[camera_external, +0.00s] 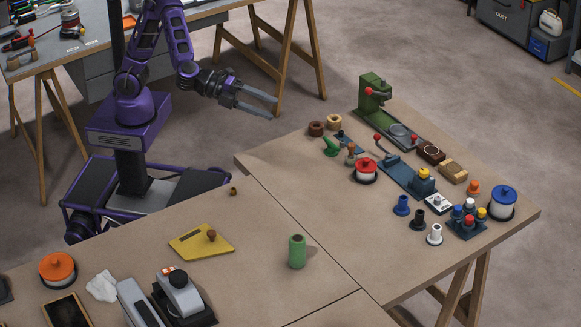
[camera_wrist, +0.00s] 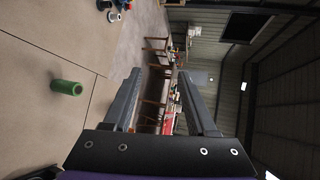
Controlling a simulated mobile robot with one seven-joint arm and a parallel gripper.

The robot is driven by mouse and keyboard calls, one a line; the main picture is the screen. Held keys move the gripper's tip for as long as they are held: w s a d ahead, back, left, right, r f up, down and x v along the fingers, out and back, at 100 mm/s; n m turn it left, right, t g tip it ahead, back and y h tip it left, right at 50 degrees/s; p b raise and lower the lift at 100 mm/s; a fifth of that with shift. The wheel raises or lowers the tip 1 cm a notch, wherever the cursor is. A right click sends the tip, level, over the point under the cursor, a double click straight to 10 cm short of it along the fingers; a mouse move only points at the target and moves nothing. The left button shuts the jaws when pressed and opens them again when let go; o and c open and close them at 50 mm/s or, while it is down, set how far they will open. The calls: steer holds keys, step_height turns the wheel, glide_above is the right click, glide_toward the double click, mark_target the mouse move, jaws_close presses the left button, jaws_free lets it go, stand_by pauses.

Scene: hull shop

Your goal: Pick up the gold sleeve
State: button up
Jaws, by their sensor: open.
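A small gold-brown ring-like piece (camera_external: 233,191), which looks like the gold sleeve, stands on the near table (camera_external: 130,237) close to its back edge in the external view. I cannot make it out in the wrist view. My gripper (camera_external: 272,107) is open and empty, raised in the air behind the tables and well apart from the sleeve. In the wrist view the two fingers of my gripper (camera_wrist: 160,74) are spread, with nothing between them.
A green cylinder (camera_external: 297,251) and a yellow plate with a brown knob (camera_external: 202,242) are on the near table; the cylinder also shows in the wrist view (camera_wrist: 67,87). An orange-lidded spool (camera_external: 58,269) stands at left. The right table (camera_external: 290,165) is crowded with several fittings.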

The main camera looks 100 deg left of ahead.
steer(key=s+d+f+m+g+y, duration=0.1)
steer(key=s+d+f+m+g, duration=0.15)
steer(key=s+f, duration=0.7)
steer(key=s+d+f+m+g, duration=0.1)
steer(key=s+f+m, duration=0.2)
steer(key=s+f, duration=0.7)
steer(key=m+t+y+b, duration=0.1)
steer(key=m+t+y, duration=0.1)
steer(key=m, duration=0.7)
glide_toward(227, 194)
steer(key=w, duration=0.1)
steer(key=w+b, duration=0.1)
steer(key=w, duration=0.2)
steer(key=shift+w+a+r, duration=0.1)
steer(key=shift+a, duration=0.2)
steer(key=shift+b+x, duration=0.3)
steer(key=shift+x, duration=2.4)
steer(key=shift+a+r, duration=0.1)
steer(key=shift+r, duration=0.05)
jaws_close()
